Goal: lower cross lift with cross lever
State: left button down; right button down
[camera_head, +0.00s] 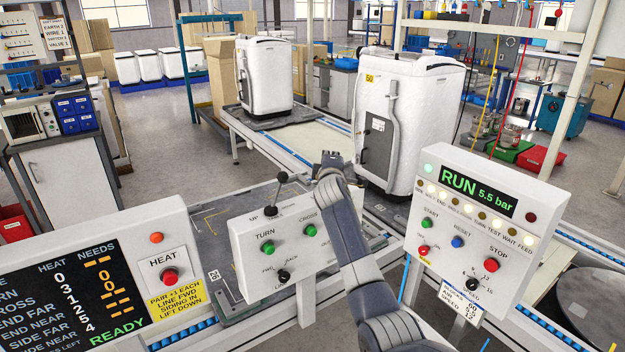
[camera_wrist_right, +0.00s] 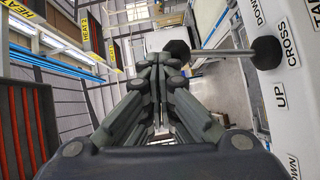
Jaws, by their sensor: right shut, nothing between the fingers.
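The cross lever (camera_head: 282,190) is a thin metal rod with a black ball knob. It rises from a black boot on top of the white, slanted control box (camera_head: 290,256), beside the word UP. In the right wrist view the lever (camera_wrist_right: 225,52) sticks out from a panel marked UP, CROSS and DOWN. My right gripper (camera_head: 330,162) is shut and empty, right of the lever in the head view. In the wrist view my fingertips (camera_wrist_right: 159,62) are close to the knob; I cannot tell whether they touch. The lift itself is not clearly identifiable. My left gripper is not in view.
A RUN panel (camera_head: 480,222) with a STOP button stands at the right. A HEAT panel (camera_head: 80,285) stands at the left. A white appliance (camera_head: 425,110) stands on the line behind my right gripper, with another (camera_head: 264,72) farther back.

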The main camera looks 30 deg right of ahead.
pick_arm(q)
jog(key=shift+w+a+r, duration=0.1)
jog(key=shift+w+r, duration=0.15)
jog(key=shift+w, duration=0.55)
pick_arm(e)
jog(key=shift+w+d+f, duration=0.1)
jog(key=shift+w+d, duration=0.1)
jog(key=shift+d, duration=0.25)
jog(key=shift+w+d, duration=0.15)
jog(key=shift+d, duration=0.3)
